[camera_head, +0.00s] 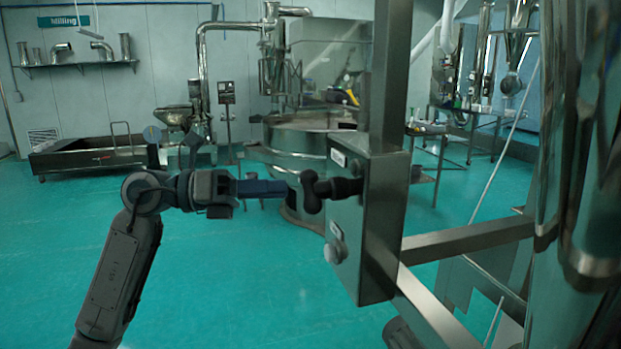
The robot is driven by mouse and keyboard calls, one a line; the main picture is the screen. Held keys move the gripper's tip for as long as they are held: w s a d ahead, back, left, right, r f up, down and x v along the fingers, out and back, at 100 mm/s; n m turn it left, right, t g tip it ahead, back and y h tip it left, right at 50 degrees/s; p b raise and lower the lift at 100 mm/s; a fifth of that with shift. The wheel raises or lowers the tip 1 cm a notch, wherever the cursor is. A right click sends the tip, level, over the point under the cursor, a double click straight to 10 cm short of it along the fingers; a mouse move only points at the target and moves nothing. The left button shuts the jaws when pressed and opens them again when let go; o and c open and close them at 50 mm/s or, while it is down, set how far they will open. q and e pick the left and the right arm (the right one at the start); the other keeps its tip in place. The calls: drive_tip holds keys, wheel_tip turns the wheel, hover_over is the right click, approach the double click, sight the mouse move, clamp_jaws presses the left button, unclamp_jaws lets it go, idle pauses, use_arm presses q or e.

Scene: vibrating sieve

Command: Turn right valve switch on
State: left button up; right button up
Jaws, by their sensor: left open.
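A black valve switch handle (312,191) sticks out from the left face of a steel control box (378,235), in the middle of the view. My left gripper (282,189) comes in from the left at the handle's height. It points right, is open, and its tips are at or just short of the handle. I cannot tell whether they touch. The fingers overlap one another from this side, so the gap between them is hidden. My right gripper is not in view.
A pale round button (333,252) sits lower on the box face. A steel post (389,75) and thick polished pipes (578,150) stand to the right. A round sieve machine (300,140) stands behind. The green floor at the left is clear.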

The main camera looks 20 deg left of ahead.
sight(309, 189)
use_arm(q)
drive_tip(key=shift+p+x, duration=1.3)
drive_tip(key=shift+x, duration=1.95)
drive_tip(key=shift+a, duration=0.1)
clamp_jaws()
